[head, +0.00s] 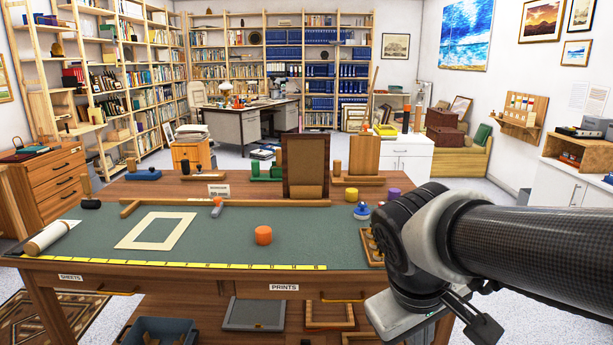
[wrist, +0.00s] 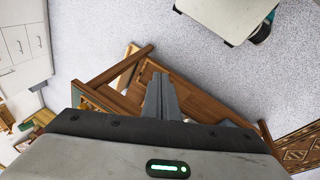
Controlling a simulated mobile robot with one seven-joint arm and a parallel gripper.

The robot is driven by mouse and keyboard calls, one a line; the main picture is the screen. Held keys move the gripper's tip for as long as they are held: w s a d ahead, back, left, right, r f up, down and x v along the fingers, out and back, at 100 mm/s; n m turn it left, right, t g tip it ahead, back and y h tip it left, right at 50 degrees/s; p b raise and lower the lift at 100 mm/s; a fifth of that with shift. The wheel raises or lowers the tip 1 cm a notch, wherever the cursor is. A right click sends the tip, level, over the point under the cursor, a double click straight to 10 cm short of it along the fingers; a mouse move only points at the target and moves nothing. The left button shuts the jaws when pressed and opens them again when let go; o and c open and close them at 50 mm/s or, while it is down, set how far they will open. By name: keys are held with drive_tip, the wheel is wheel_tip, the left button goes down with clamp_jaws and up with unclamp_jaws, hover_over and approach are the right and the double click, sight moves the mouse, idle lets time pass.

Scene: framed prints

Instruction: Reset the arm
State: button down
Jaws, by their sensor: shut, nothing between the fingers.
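My arm reaches in from the right of the head view, in front of the workbench's right end. My gripper (head: 482,328) hangs low at the bottom right, off the bench's front corner, and holds nothing. In the wrist view the fingers of my gripper (wrist: 160,94) are together and empty. Beyond them show wooden bench parts (wrist: 190,95) and the speckled floor (wrist: 120,25). My arm hides part of the bench's right end in the head view.
A white cabinet (head: 407,160) stands behind. A blue bin (head: 157,331) sits low below the bench.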

drive_tip(key=s+a+r+m+t+y, duration=0.3)
drive_tip(key=s+r+m, duration=0.1)
drive_tip(key=s, duration=0.1)
wheel_tip(320, 180, up, 20)
drive_tip(key=p, duration=2)
drive_tip(key=shift+w+d+r+p, duration=0.15)
drive_tip(key=shift+w+r+p, duration=0.15)
drive_tip(key=shift+p, duration=0.1)
